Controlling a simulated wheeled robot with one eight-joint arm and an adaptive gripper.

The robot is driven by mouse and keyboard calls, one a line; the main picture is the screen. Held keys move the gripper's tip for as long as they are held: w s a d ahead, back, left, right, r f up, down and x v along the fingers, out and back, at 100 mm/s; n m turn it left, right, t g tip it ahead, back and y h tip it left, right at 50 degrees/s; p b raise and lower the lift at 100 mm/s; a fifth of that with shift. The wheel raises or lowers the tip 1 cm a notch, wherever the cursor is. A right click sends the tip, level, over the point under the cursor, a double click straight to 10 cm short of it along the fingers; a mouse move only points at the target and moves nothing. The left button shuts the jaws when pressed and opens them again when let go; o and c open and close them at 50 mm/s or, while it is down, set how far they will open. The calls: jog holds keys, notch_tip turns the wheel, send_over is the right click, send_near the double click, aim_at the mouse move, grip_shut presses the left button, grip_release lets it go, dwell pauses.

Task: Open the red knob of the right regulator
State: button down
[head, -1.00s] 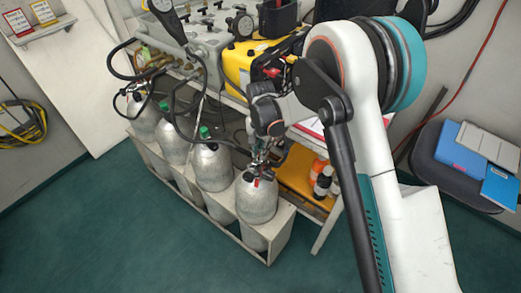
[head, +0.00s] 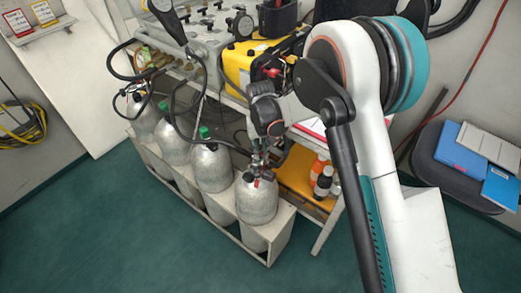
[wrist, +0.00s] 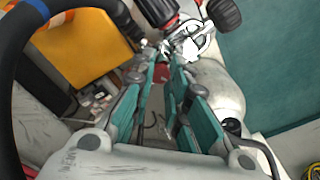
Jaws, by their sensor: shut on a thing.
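The right regulator (wrist: 192,42) is a metal fitting on the neck of the nearest grey cylinder (head: 257,205), at the right end of the row. My gripper (head: 259,170) is over the top of that cylinder, pointing down. In the wrist view, its teal-padded fingers (wrist: 169,70) are shut on a red piece, which I take to be the red knob (wrist: 161,74). The fingers hide much of the knob, so I cannot tell how far it is turned. A red part and a round black part sit on the regulator beyond the fingertips.
Several other cylinders (head: 211,168) stand to the left in a white rack (head: 280,236). Black hoses (head: 177,112) run up to the grey panel. A yellow case (head: 241,66) and small bottles (head: 323,180) are on the shelving behind. The green floor (head: 130,225) in front is clear.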

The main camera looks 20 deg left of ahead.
aim_at(261, 152)
dwell(0.5)
jog(key=c, duration=1.5)
grip_release()
jog(key=shift+r, duration=0.1)
notch_tip(261, 152, up, 12)
jog(key=shift+f, duration=0.1)
